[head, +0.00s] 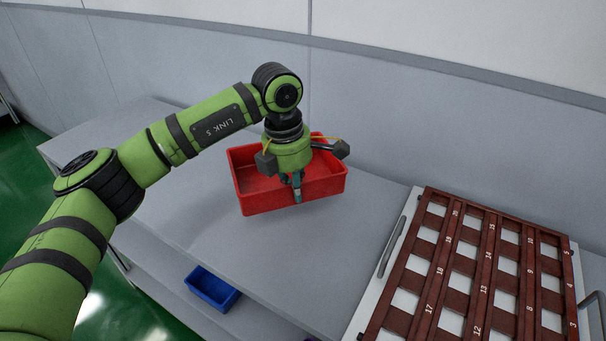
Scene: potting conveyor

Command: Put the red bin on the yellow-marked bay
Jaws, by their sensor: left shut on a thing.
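The red bin (325,188) is an open, empty-looking rectangular box over the grey table, near the middle of the head view. My left gripper (297,190) points down at the bin and is shut on its near wall. The gripper body hides part of the bin's inside and far rim. I cannot tell whether the bin rests on the table or hangs slightly above it. No yellow-marked bay shows in this view. My right gripper is not in view.
The grey table (290,265) is bare around the bin. A brown numbered rack (485,229) on a white board with a handle stands at the right. A blue bin (212,287) sits on a lower shelf. A grey wall closes the back.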

